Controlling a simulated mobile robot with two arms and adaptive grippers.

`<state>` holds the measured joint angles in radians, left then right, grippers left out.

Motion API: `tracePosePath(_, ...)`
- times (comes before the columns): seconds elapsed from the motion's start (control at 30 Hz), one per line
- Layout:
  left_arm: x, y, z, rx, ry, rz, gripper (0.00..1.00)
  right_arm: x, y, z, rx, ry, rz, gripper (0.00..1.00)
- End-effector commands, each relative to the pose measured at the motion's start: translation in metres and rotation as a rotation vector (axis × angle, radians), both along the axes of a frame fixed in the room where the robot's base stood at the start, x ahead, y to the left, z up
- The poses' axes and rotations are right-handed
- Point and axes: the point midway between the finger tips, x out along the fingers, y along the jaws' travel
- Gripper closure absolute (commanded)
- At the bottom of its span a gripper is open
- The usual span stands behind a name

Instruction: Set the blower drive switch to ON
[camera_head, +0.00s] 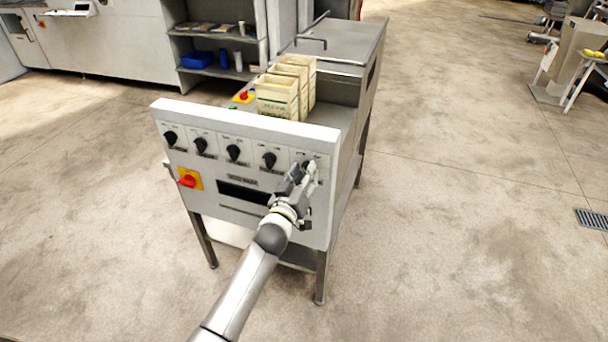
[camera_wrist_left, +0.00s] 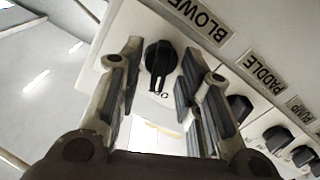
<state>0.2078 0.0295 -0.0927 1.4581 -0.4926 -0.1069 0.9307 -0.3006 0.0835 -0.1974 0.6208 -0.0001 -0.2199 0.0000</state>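The blower switch (camera_wrist_left: 158,60) is a round black knob under a partly cut-off label reading "BLOWE" in the left wrist view. Small white marks show at the knob's lower edge; I cannot read its set position for sure. My left gripper (camera_head: 303,174) is at the right end of the white control panel (camera_head: 232,120) in the head view and covers most of that knob. In the left wrist view its fingers stand open on both sides of the knob, with visible gaps. My right gripper is in neither view.
Several more black knobs (camera_head: 234,152) sit in a row to the left, with the paddle label (camera_wrist_left: 262,72) beside the blower one. A red switch on a yellow plate (camera_head: 189,180) is lower left. Cream bins (camera_head: 277,97) stand behind the panel.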

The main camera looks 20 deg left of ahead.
Motion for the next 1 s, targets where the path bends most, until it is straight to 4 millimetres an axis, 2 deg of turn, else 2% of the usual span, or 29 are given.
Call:
tracePosePath(0.03, -0.0001, -0.0001, 0.0001, 0.0, 0.0, 0.0, 0.7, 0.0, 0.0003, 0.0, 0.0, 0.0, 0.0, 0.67)
tracePosePath(0.27, -0.0002, 0.0, 0.0001, 0.0, 0.0, 0.0, 0.99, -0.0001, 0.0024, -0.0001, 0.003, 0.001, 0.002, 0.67)
tracePosePath(0.67, -0.0003, -0.0001, 0.0, 0.038, -0.001, 0.0, 1.0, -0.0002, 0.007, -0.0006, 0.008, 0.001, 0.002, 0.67)
tracePosePath(1.0, -0.0002, -0.0004, 0.0001, 0.258, -0.009, 0.0, 1.0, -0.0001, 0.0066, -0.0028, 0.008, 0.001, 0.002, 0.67)
